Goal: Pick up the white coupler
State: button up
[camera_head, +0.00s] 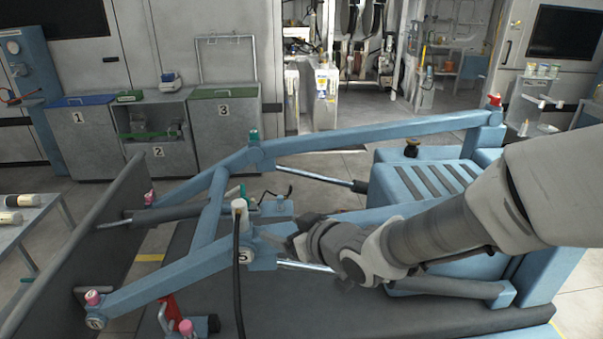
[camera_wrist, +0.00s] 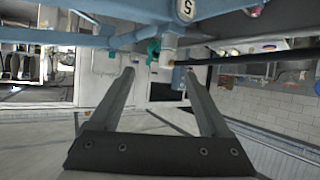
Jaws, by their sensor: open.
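The white coupler (camera_head: 239,206) is a short pale cylinder standing on the blue frame near the label 5, with a black hose running down from it. In the wrist view the white coupler (camera_wrist: 168,48) shows just beyond and between the fingertips, with the hose leading off to the right. My gripper (camera_head: 268,237) reaches in from the right, close to the coupler on its right side. In the wrist view my gripper (camera_wrist: 160,72) has its two fingers spread wide with nothing held. Whether a fingertip touches the coupler cannot be told.
A green fitting (camera_head: 243,190) sits just behind the coupler and shows beside it in the wrist view (camera_wrist: 152,48). Blue loader arms (camera_head: 208,210) surround the spot. A red lever (camera_head: 170,312) stands at the front. Numbered bins (camera_head: 225,135) are at the back left, beyond open floor.

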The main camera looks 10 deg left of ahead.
jog(key=a+r+y, duration=0.1)
jog(key=a+r, duration=0.1)
jog(key=b, duration=0.5)
send_near(243, 209)
jog(key=x, duration=0.5)
jog(key=shift+a+f, duration=0.25)
jog(key=shift+a, duration=0.1)
jog(key=shift+x, duration=3.35)
jog(key=shift+w+d, duration=0.15)
jog(key=shift+r, duration=0.1)
grip_shut()
